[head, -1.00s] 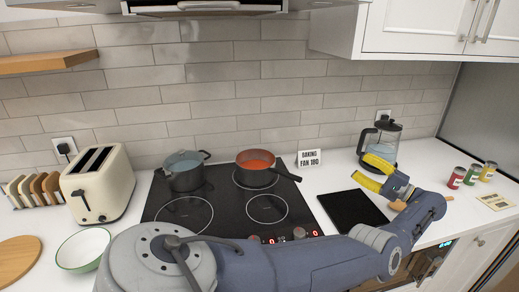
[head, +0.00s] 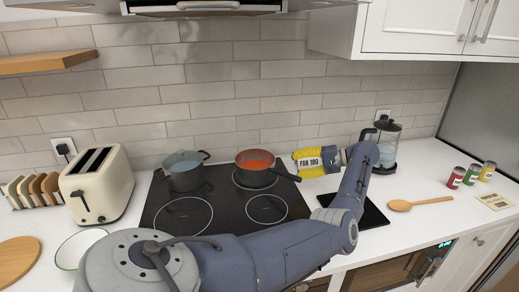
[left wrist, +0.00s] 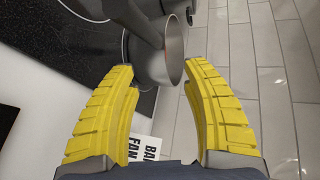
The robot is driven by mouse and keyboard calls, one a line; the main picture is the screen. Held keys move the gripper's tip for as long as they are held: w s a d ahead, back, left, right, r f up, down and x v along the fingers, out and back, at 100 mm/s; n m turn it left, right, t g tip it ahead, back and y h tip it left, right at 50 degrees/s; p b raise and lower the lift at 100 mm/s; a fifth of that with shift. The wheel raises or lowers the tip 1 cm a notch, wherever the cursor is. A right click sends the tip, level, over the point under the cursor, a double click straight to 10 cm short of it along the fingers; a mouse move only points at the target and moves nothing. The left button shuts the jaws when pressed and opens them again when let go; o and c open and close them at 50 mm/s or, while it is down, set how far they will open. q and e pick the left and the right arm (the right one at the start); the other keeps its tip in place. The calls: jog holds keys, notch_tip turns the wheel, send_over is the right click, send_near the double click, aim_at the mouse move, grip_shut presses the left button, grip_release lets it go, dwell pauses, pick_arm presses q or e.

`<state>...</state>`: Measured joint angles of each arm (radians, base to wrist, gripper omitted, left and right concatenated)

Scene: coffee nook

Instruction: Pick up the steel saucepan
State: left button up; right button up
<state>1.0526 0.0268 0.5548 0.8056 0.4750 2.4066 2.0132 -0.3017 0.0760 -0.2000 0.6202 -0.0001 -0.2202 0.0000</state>
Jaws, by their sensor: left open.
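The steel saucepan (head: 255,178) stands on the back right part of the hob, with red contents and a dark handle (head: 287,176) pointing right. My left gripper (head: 297,162) is open and empty, just right of the saucepan near its handle, with its yellow fingers facing left. In the left wrist view, the grey saucepan (left wrist: 174,62) and its handle (left wrist: 138,25) show beyond and partly between the two open fingers (left wrist: 160,80). I cannot tell whether a finger touches the handle. My right gripper is not in view.
A second pot (head: 185,175) stands left of the saucepan on the hob (head: 222,205). A small sign (head: 309,162) shows between my fingers. A glass kettle (head: 387,150) stands behind my forearm. A toaster (head: 97,185) and a wooden spoon (head: 420,203) are on the counter.

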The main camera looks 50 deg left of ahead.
aim_at(273, 168)
pick_arm(q)
jog(key=shift+x, duration=5.25)
jog(key=shift+f, duration=0.15)
jog(key=shift+c, duration=0.3)
jog(key=shift+w+d, duration=0.1)
grip_shut()
jog(key=shift+r, duration=0.2)
